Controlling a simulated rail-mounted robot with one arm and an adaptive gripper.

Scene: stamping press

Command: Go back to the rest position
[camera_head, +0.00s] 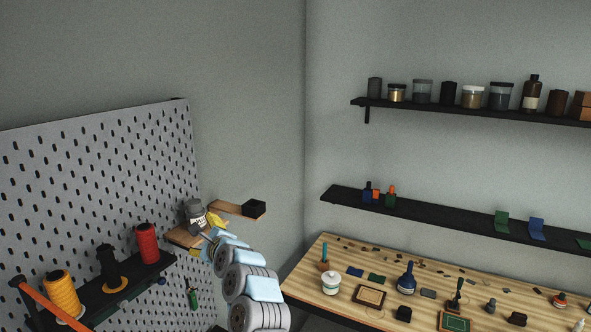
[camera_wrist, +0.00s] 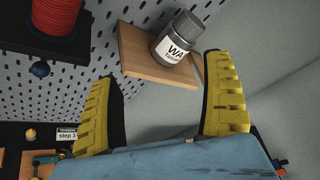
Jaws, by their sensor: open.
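My gripper (camera_wrist: 165,110) shows in the wrist view with its two yellow ridged fingers spread wide apart and nothing between them. In the head view my gripper (camera_head: 209,228) is at the end of my arm, close to a small wooden shelf on the pegboard. A grey-lidded jar (camera_wrist: 181,38) with a white label stands on that wooden shelf (camera_wrist: 140,62), just beyond the fingertips and apart from them. The jar also shows in the head view (camera_head: 195,212). My arm hides part of the shelf there.
The pegboard (camera_head: 100,180) on the left carries a black shelf with thread spools (camera_head: 147,243). A black box (camera_head: 254,208) sits on another wooden ledge. The wooden workbench (camera_head: 330,250) at right holds bottles and small tools. Two black wall shelves (camera_head: 450,222) hang above it.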

